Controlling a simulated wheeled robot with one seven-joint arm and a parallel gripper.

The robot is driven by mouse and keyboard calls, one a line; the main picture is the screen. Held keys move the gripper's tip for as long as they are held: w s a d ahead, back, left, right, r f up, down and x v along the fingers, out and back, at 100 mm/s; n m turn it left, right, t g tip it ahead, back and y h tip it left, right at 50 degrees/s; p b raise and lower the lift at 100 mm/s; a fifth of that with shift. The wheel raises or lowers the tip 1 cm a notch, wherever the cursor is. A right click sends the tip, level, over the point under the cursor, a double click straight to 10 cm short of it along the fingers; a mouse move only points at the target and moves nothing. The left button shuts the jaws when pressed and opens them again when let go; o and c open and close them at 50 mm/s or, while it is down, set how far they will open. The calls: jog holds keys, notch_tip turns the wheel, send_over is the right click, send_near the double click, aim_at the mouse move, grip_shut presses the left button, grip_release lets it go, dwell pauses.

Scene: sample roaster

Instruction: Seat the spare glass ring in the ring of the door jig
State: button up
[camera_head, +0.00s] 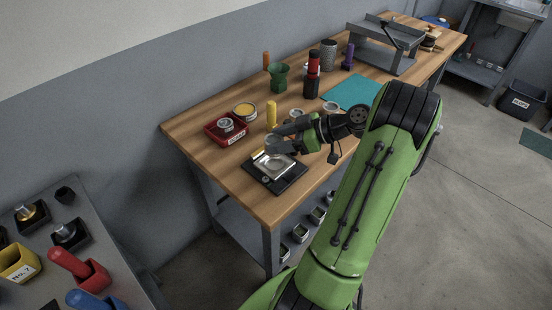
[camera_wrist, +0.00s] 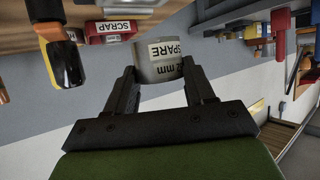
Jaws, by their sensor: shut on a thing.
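My gripper (camera_wrist: 160,72) is shut on the spare glass ring (camera_wrist: 158,62), a short grey-white band with a label reading "SPARE" and "mm". The ring sits between both fingers in the wrist view. In the head view my gripper (camera_head: 276,141) is above the back part of the door jig, a black square base (camera_head: 287,183) with a pale metallic ring part (camera_head: 273,164) on top. The held ring is hard to make out there, and the gap between it and the jig cannot be told. The jig is not recognisable in the wrist view.
A red SCRAP tray (camera_head: 213,136) holding a ring stands left of the jig; it also shows in the wrist view (camera_wrist: 96,38). A yellow-handled tool (camera_head: 271,113) stands behind my gripper. Tins, a green cup (camera_head: 279,78) and a teal mat (camera_head: 350,92) lie farther back.

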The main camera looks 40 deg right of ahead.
notch_tip(320, 180, down, 6)
jog(key=shift+w+f+b, duration=0.1)
jog(key=shift+f+b, duration=0.15)
jog(key=shift+b, duration=0.55)
jog(key=shift+f, duration=0.15)
jog(key=o, duration=1.1)
